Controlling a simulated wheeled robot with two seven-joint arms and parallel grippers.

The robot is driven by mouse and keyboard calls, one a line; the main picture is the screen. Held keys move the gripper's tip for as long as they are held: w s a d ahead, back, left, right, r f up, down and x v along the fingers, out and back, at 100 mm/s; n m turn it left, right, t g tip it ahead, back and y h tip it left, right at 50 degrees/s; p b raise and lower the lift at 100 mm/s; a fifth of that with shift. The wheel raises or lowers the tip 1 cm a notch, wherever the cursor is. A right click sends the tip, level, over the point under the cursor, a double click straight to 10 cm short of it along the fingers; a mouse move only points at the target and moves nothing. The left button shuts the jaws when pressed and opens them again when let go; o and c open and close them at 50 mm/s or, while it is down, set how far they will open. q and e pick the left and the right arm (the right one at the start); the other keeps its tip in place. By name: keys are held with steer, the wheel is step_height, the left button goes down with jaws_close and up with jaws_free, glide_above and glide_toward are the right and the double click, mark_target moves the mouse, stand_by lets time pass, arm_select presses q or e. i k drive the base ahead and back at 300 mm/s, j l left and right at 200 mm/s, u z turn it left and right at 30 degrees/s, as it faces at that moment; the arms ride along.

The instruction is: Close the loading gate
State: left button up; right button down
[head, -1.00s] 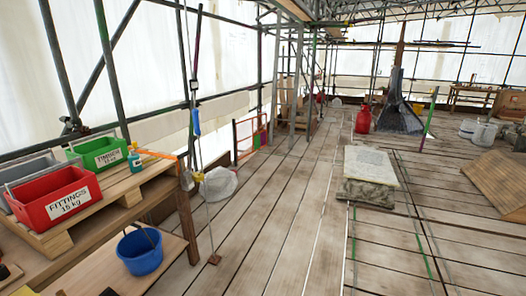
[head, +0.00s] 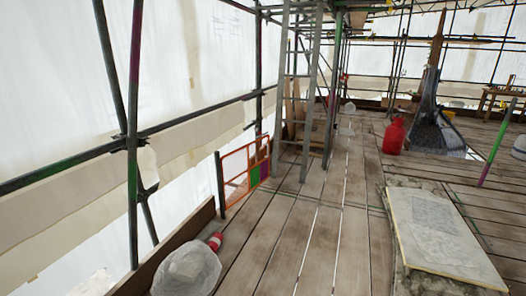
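The loading gate (head: 246,170) is an orange-red frame with mesh and a green and a purple panel at its right part. It stands upright at the left edge of the deck, in the middle of the head view. A dark post (head: 220,183) stands at its near end. I cannot tell from here whether the gate is latched or exactly how it sits across the opening. Neither of my grippers shows in the head view.
A translucent bag (head: 187,268) and a small red item (head: 215,241) lie by the left toe board. A ladder (head: 313,95) stands beyond the gate. A pale slab (head: 440,232) lies on the right. The planks (head: 305,225) between are clear.

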mark_target(254, 176)
steer(key=i, duration=3.15)
